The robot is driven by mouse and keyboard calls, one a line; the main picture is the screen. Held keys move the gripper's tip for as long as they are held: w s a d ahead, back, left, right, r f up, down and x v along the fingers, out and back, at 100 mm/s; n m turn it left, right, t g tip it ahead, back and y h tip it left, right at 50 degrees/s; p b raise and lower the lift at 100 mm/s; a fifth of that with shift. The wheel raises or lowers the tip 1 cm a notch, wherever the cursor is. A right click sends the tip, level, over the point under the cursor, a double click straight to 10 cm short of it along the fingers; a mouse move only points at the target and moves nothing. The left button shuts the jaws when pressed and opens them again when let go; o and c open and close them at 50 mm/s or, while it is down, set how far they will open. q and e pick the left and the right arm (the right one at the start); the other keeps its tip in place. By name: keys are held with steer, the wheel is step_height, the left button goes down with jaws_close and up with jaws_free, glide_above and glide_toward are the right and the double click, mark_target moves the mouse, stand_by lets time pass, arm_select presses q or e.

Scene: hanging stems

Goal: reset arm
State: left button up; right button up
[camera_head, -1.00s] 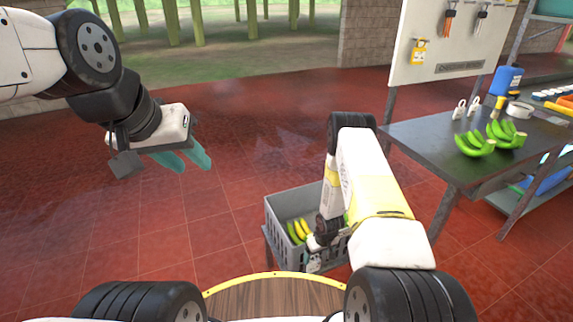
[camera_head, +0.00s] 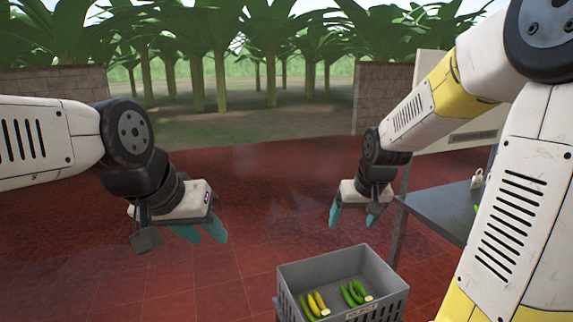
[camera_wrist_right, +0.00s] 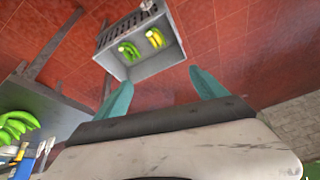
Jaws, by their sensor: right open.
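My left gripper (camera_head: 206,234) hangs in the air at the left in the head view. Its teal fingers point down, and I cannot tell how far apart they are. My right gripper (camera_head: 352,216) is raised above and behind the grey crate (camera_head: 331,269) in the head view. In the right wrist view its teal fingers (camera_wrist_right: 160,90) are spread apart with nothing between them. The crate holds yellow bananas (camera_head: 318,304) and green bananas (camera_head: 354,293), which also show in the right wrist view (camera_wrist_right: 130,51).
A dark table (camera_head: 437,210) stands right of the crate, partly hidden by my right arm. Green bananas (camera_wrist_right: 15,127) lie on it in the right wrist view. The red tiled floor (camera_head: 190,285) is open at the left. A brick wall (camera_head: 383,100) and banana plants are behind.

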steer(key=s+r, duration=0.3)
steer(key=s, duration=0.3)
steer(key=s+a+r, duration=0.1)
steer(key=s+r, duration=0.2)
steer(key=s, duration=0.3)
steer(key=s+a+r+t+y, duration=0.1)
steer(key=s+r, duration=0.2)
steer(key=s, duration=0.3)
steer(key=shift+s+a, duration=0.25)
steer(key=shift+s, duration=0.15)
steer(key=shift+r, duration=0.1)
stand_by(0.6)
